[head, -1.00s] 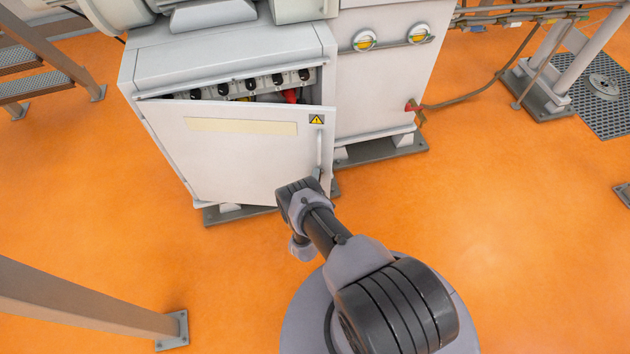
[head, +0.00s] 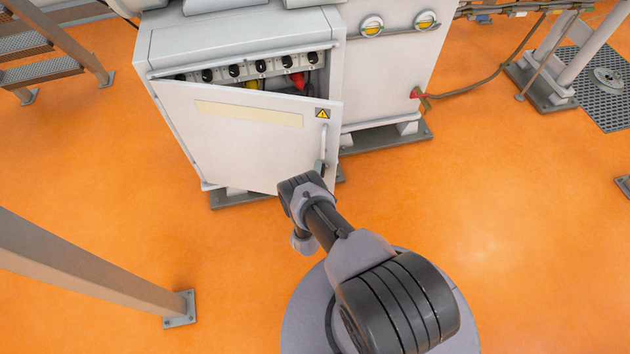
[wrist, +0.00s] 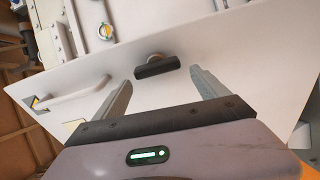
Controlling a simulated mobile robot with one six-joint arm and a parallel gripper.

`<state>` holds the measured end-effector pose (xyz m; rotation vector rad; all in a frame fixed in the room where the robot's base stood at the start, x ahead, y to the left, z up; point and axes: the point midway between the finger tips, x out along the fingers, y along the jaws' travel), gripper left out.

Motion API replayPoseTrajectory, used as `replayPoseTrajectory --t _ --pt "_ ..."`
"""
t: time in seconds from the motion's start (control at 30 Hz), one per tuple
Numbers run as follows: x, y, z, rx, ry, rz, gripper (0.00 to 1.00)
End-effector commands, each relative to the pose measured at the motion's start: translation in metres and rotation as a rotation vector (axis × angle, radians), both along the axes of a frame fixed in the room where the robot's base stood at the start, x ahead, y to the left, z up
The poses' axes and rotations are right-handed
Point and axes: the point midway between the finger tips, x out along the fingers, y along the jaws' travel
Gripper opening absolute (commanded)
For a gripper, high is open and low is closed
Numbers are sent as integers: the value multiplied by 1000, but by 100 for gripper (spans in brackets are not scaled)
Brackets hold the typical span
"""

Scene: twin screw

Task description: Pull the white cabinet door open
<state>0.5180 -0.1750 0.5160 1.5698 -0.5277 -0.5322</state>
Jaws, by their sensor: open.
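The white cabinet door (head: 235,135) stands partly open in the head view, tilted out from the cabinet (head: 240,38) with a gap along its top. A white bar handle (head: 323,145) is near its right edge; it also shows at left in the wrist view (wrist: 72,92). A black latch (wrist: 157,67) is on the door below the bar handle. My gripper (wrist: 160,76) is open, its fingers on either side of the latch in the wrist view.
Black knobs and a red plug (head: 298,82) show inside the cabinet. A grey post (head: 90,272) stands on the floor at lower left, and metal steps (head: 40,70) are at upper left. The orange floor (head: 500,220) at right is clear.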

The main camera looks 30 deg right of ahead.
Motion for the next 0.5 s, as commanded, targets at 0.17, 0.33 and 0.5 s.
replayPoseTrajectory --t 0.17,0.33,0.5 --pt "-24 20 0 -1 5 5 84" --pt "-68 57 0 -2 5 10 84" --pt "-107 89 1 -1 4 12 84"
